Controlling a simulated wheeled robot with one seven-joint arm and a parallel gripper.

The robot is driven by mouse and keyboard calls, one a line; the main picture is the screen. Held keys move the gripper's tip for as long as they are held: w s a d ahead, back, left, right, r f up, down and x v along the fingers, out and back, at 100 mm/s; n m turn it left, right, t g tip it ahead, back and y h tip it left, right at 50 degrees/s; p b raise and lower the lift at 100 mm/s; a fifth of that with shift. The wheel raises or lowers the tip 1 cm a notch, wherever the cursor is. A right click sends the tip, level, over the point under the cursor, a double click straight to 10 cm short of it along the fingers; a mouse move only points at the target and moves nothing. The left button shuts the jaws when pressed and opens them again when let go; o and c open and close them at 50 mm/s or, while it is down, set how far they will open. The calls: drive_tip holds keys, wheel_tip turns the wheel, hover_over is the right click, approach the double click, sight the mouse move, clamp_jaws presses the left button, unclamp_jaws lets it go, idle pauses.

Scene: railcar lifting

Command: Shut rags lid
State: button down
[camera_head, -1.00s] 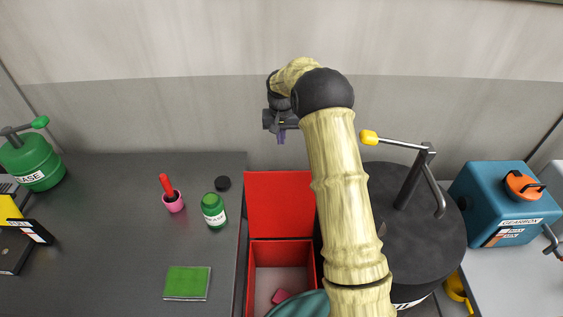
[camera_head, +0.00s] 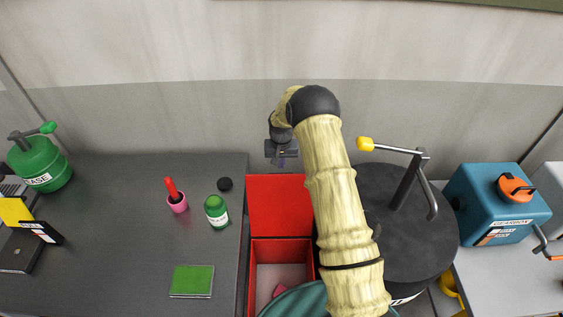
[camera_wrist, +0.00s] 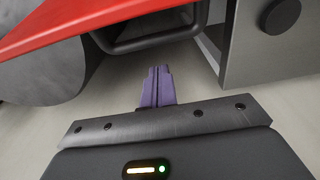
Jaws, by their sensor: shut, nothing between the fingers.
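The red rags bin (camera_head: 252,268) stands open in the middle of the head view, with a dark pink item inside. Its red lid (camera_head: 278,207) is raised at the back of the bin, and my arm covers part of its right side. The lid also shows as a red panel across the upper left of the wrist view (camera_wrist: 80,22). My gripper (camera_head: 283,158) is just beyond the lid's top edge, near the wall. Its purple fingers (camera_wrist: 158,82) are shut and empty, below the red panel in the wrist view; contact cannot be told.
A black drum (camera_head: 405,235) with a yellow-tipped pump handle (camera_head: 366,144) stands right of my arm. A blue gearbox can (camera_head: 495,205) is farther right. A green bottle (camera_head: 216,212), pink cup (camera_head: 178,204) and green pad (camera_head: 192,281) sit on the left counter.

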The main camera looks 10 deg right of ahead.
drive_tip(key=shift+s+a+r+p, duration=0.15)
drive_tip(key=shift+s+p, duration=0.1)
drive_tip(key=shift+s, duration=0.3)
drive_tip(key=shift+s+a+r+p, duration=0.1)
drive_tip(key=shift+s+p, duration=0.1)
drive_tip(key=shift+s, duration=0.3)
drive_tip(key=shift+d, duration=0.15)
